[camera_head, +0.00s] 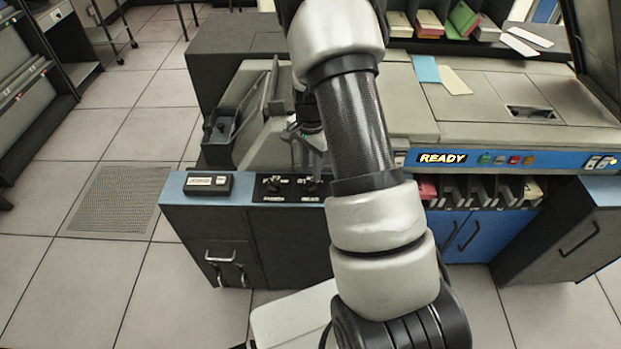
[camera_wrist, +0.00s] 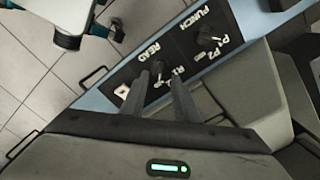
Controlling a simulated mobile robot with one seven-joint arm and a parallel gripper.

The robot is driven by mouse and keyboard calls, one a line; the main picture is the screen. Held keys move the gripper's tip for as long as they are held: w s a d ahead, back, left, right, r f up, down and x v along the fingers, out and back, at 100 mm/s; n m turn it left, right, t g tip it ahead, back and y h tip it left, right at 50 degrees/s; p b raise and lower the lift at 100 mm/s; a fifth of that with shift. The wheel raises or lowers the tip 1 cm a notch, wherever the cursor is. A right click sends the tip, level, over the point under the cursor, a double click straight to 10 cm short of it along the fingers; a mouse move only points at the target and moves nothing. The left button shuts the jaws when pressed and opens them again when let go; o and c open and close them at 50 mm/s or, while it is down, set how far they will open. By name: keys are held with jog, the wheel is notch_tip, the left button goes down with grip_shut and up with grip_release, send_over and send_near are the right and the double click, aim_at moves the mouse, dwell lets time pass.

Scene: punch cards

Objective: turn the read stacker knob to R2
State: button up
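The read stacker knob (camera_wrist: 158,72) is a small dark knob on a black plate marked READ. In the wrist view it shows between the tips of my gripper (camera_wrist: 160,78). The fingers are apart, one on each side of the knob; I cannot tell whether they touch it. Part of the position lettering beside the knob is hidden by a finger, and its setting is unclear. In the head view the read knob (camera_head: 310,186) sits at the right of the small control panel, and my gripper (camera_head: 308,150) is above it, partly hidden by my arm.
The similar punch knob (camera_wrist: 208,40) is close beside the read knob, and also shows in the head view (camera_head: 273,184). A dark box with a white label (camera_head: 207,184) sits left on the blue ledge. The card machine with a lit READY sign (camera_head: 442,158) stands right. Tiled floor lies open left.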

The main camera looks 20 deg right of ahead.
aim_at(311, 182)
jog(key=shift+f, duration=2.25)
jog(key=shift+c, duration=0.3)
grip_shut()
